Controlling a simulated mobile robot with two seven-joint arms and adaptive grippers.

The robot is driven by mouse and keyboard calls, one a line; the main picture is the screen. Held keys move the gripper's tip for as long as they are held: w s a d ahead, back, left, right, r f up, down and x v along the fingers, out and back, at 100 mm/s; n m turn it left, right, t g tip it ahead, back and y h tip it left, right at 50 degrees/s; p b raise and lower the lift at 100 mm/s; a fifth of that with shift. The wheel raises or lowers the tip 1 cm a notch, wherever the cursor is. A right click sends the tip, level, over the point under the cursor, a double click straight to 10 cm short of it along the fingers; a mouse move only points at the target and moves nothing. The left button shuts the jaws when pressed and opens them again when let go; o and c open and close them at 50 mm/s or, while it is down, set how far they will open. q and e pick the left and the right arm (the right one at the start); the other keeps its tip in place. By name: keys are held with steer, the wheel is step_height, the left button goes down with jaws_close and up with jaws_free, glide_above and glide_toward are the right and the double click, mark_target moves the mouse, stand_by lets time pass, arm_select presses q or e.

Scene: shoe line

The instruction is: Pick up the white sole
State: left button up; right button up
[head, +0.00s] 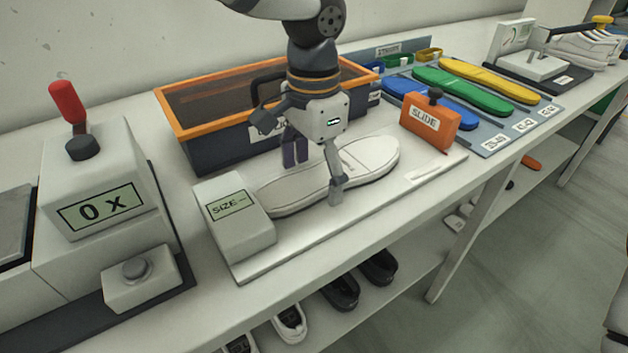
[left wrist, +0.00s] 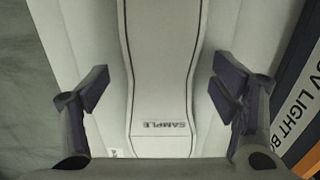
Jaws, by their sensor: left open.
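The white sole (head: 372,156) lies flat on a white measuring plate (head: 300,248), between a grey size readout (head: 236,222) and an orange block marked SLIDE (head: 430,124). My left gripper (head: 313,178) points down over the middle of the sole with its fingers spread, one on the far side and one on the near side. In the left wrist view, the sole (left wrist: 160,65) with upside-down SAMPLE lettering runs between the two open fingers (left wrist: 160,92). I see a gap inside each finger; contact is not visible. My right gripper is not in view.
A dark box with an orange rim (head: 185,128) stands close behind the sole. Blue, green (head: 462,90) and yellow soles lie on a grey mat at the right. A machine with a red lever (head: 68,103) stands at the left. Shoes sit on the shelf below.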

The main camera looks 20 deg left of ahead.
arm_select(q)
steer(key=shift+r, duration=0.1)
steer(key=c, duration=1.5)
